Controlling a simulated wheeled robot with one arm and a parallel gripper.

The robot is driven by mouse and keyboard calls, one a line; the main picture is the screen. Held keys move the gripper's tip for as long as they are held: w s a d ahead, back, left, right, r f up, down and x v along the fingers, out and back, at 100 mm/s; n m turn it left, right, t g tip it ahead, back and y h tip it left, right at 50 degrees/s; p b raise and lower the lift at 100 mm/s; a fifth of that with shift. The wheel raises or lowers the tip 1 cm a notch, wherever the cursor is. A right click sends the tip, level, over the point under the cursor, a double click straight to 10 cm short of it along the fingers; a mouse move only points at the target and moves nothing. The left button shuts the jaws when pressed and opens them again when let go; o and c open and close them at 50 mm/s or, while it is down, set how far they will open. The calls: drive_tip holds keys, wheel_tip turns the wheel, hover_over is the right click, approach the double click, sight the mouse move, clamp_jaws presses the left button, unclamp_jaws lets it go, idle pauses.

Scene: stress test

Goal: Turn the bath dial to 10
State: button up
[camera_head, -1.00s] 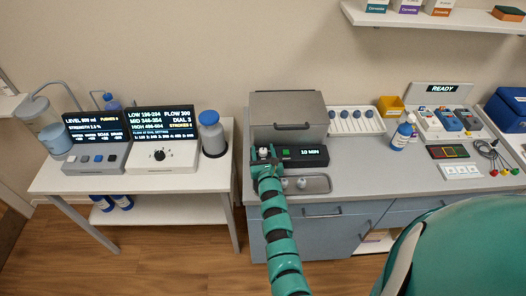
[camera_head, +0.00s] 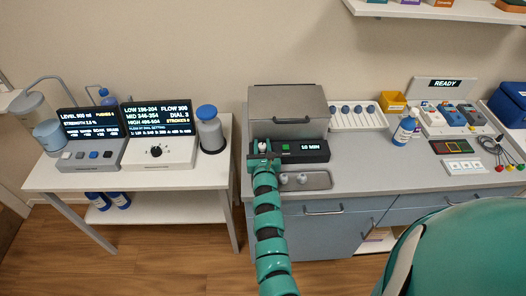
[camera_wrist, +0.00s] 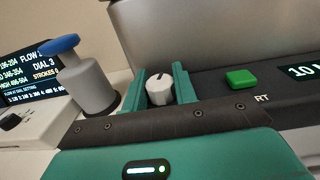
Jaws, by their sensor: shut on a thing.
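The bath (camera_head: 286,100) is a grey box with a closed lid on the counter. Its black front panel (camera_head: 314,153) has a green button (camera_wrist: 241,78) and a display (camera_head: 310,147) reading "10 MIN". The bath dial (camera_wrist: 157,92) is a small white knob with a dark pointer line, left of the green button. My gripper (camera_wrist: 158,84) is shut on the dial, one green finger on each side of it. In the head view my gripper (camera_head: 263,152) partly hides the dial.
A white table at left holds a dial unit (camera_head: 157,135) showing "DIAL 3", another display unit (camera_head: 91,140) and a blue-capped bottle (camera_head: 210,128). A metal tray (camera_head: 304,181) lies before the bath. A knob rack (camera_head: 356,116) stands to its right.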

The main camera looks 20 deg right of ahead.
drive_tip(key=shift+r+m+h+b, duration=0.1)
drive_tip(key=shift+m+h+b, duration=0.2)
drive_tip(key=shift+h+b, duration=0.2)
drive_tip(key=o, duration=1)
drive_tip(key=shift+a, duration=0.1)
drive_tip(key=shift+c, duration=0.2)
drive_tip(key=v, duration=1.5)
drive_tip(key=shift+s+a, duration=0.1)
drive_tip(key=shift+s, duration=0.15)
drive_tip(key=shift+v, duration=0.9)
drive_tip(key=shift+r, duration=0.15)
